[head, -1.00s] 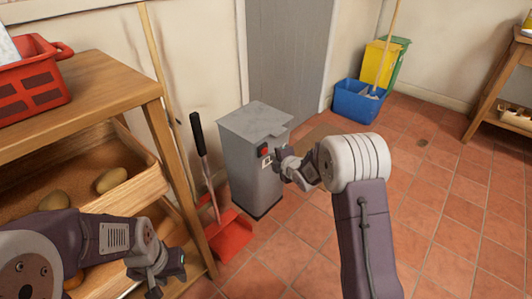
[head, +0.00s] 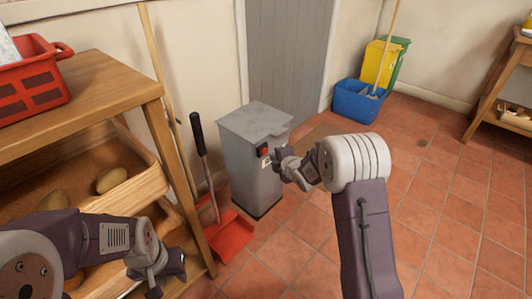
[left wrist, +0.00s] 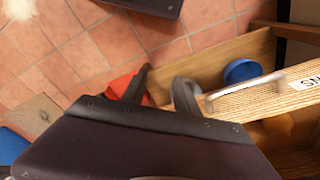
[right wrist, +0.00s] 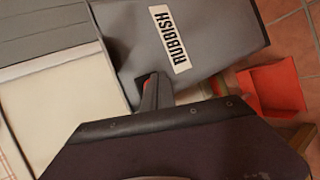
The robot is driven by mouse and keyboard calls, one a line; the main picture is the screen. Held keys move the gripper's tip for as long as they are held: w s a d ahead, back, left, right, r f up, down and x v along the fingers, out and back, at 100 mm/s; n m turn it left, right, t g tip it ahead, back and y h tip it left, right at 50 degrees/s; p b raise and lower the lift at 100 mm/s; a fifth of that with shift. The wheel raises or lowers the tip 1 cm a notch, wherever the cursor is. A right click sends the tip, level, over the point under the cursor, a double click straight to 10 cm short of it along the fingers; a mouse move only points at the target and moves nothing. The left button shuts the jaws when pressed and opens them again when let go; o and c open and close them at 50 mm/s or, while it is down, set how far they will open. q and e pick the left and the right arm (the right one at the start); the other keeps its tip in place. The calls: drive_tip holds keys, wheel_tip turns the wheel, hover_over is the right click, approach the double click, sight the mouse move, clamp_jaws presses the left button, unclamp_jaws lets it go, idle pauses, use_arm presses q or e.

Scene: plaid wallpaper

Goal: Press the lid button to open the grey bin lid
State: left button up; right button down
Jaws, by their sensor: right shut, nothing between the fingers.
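The grey bin (head: 252,165) stands on the floor, its lid (head: 257,121) lying flat and shut. A red lid button (head: 263,149) is on its front, near the top. In the right wrist view I see the bin's front (right wrist: 215,40) with a RUBBISH label (right wrist: 173,38). My right gripper (head: 280,160) is shut and empty, right by the button. In the right wrist view its fingers (right wrist: 152,90) cover most of the button; I cannot tell whether they touch it. My left gripper (head: 166,282) is open and empty beside the wooden shelf; its fingers show in the left wrist view (left wrist: 160,85).
The wooden shelf (head: 110,72), with a red basket (head: 30,75) and potatoes, stands at the left. A red dustpan (head: 232,236) and handles are between shelf and bin. A blue bucket (head: 358,103) stands at the back. The tiled floor to the right is clear.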

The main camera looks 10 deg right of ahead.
drive_tip(key=shift+w+a, duration=0.3)
drive_tip(key=shift+w+a, duration=0.3)
drive_tip(key=shift+w, duration=0.1)
idle(0.8)
drive_tip(key=shift+s+d, duration=0.55)
drive_tip(key=shift+s, duration=0.2)
drive_tip(key=s+d, duration=0.1)
drive_tip(key=s, duration=0.1)
drive_tip(key=s+d, duration=0.2)
drive_tip(key=shift+b, duration=0.35)
idle(0.4)
